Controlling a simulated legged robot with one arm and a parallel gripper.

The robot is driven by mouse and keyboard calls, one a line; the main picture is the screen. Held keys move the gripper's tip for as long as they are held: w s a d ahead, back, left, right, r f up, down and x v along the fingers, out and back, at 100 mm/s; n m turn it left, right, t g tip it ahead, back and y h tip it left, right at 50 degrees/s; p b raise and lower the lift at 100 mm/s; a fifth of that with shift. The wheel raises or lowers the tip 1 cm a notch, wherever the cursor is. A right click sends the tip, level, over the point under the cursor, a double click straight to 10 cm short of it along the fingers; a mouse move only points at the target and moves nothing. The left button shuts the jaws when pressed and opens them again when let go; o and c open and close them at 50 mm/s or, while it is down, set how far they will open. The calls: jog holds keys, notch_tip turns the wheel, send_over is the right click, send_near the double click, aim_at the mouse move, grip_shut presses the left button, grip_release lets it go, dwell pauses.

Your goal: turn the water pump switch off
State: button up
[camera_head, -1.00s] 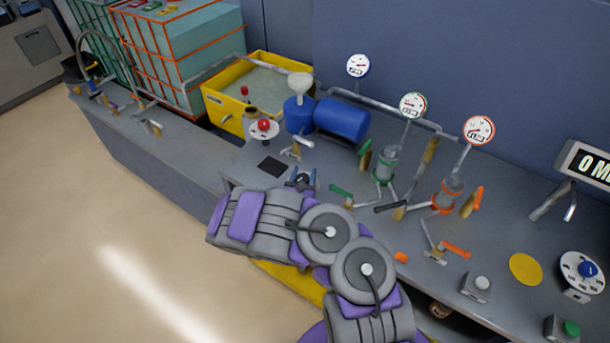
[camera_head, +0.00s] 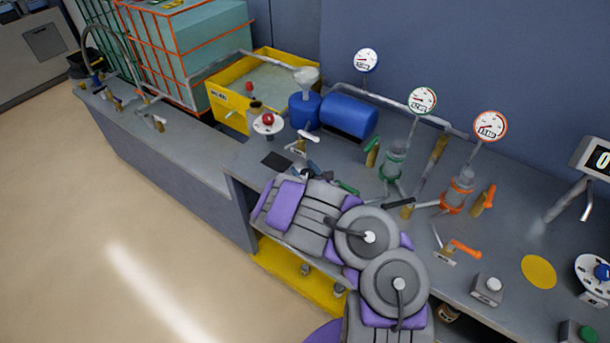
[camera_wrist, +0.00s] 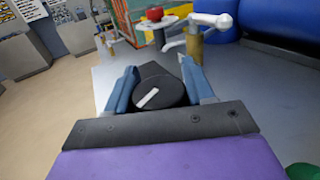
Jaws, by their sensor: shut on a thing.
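My gripper (camera_wrist: 160,88) has blue fingers on both sides of a black round knob (camera_wrist: 158,92) with a white bar mark on its face. It is shut on this knob. The knob's base is hidden, and I see no label naming it as the pump switch. In the head view my gripper (camera_head: 312,168) is low over the bench, mostly hidden behind my arm, right of a black square pad (camera_head: 277,160). A red knob on a white dial (camera_head: 268,122) stands beyond the pad; it also shows in the wrist view (camera_wrist: 155,15).
A blue tank (camera_head: 349,117) and a yellow tub (camera_head: 228,112) stand behind. Green (camera_head: 392,162) and orange (camera_head: 457,191) valve fittings with gauges are to the right. A blue knob on a white dial (camera_head: 598,274) is at the far right. The floor at left is clear.

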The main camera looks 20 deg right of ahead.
jog(key=shift+r+n+y, duration=0.1)
jog(key=shift+n+y, duration=0.2)
jog(key=shift+y, duration=0.2)
jog(key=o, duration=1)
jog(key=shift+a, duration=0.1)
